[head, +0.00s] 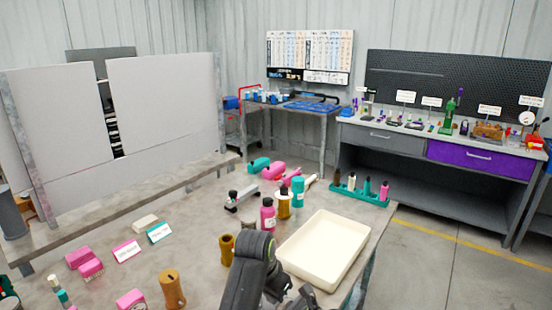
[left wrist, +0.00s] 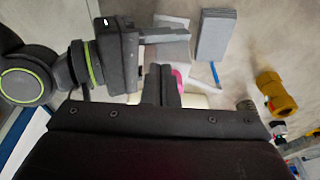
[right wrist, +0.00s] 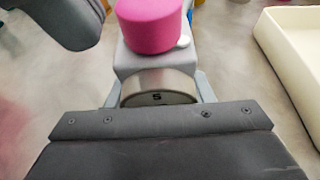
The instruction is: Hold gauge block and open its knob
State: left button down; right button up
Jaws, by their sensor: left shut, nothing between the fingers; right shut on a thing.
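The gauge block (right wrist: 158,65) shows in the right wrist view as a grey body with a round metal-rimmed face marked "5". A pink cylindrical knob (right wrist: 150,25) sits on top of it, with a small white nub at its side. My right gripper (right wrist: 160,88) is shut on the block. My left gripper (left wrist: 162,85) is shut and empty in the left wrist view. A bit of pink, likely the knob (left wrist: 180,77), shows just behind its fingers; I cannot tell whether they touch. In the head view, dark arm parts at the bottom hide the held block.
A cream tray (head: 325,248) stands on the table close to the arms. Beside it are a pink bottle (head: 268,215), a brass fitting (head: 226,248) and a grey block with black knobs (head: 241,200). A green rack (head: 360,190) of bottles lies beyond the tray.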

pick_arm(q)
jog(key=w+v, duration=0.1)
jog(key=v, duration=0.4)
jog(key=shift+d+r, duration=0.25)
jog(key=shift+r, duration=0.3)
notch_tip(320, 180, down, 6)
jog(key=w+a+n+g+h, duration=0.1)
jog(key=w+a+n, duration=0.1)
jog(key=n, duration=1)
jog(key=shift+w+a, duration=0.25)
jog(key=shift+w, duration=0.25)
jog(key=shift+d, duration=0.35)
dwell(0.5)
